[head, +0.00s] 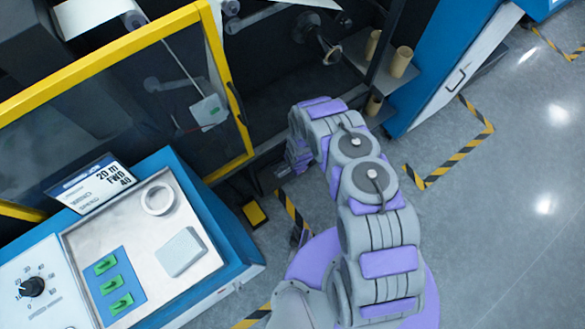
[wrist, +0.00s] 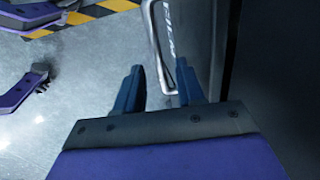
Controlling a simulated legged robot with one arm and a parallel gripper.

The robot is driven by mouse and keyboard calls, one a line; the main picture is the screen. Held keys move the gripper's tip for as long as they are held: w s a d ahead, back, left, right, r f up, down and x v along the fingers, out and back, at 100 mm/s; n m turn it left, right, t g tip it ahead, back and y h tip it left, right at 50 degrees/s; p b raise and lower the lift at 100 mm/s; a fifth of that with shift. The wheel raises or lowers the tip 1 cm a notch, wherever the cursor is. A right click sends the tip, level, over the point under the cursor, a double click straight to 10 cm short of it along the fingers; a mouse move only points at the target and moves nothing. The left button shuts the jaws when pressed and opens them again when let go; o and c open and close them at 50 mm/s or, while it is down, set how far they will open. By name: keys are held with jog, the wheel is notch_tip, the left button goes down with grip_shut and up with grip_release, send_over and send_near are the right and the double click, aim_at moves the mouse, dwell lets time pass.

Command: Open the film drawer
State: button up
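In the wrist view, the film drawer (wrist: 185,12) is a dark upright front with the pale word "FILM" running down it. Its silver bar handle (wrist: 152,40) stands out from this front, and its bent lower end lies between my fingertips in the picture. My gripper (wrist: 160,85) is open, with one dark blue finger on each side of the handle's lower end. I see no finger clearly pressed on the bar, and the depth between them is hard to judge. In the head view my arm hides the gripper, and I cannot make out this drawer front.
A blue cabinet with a white front and dark handle (head: 456,80) stands at the upper right. Tan cardboard cores (head: 401,62) stand on a shelf. A yellow-framed guard (head: 232,85) and a control console (head: 130,255) are on the left. Grey floor with hazard tape (head: 455,150) is open at right.

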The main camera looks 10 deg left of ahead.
jog(key=shift+w+a+f, duration=0.1)
jog(key=shift+f, duration=0.65)
grip_shut()
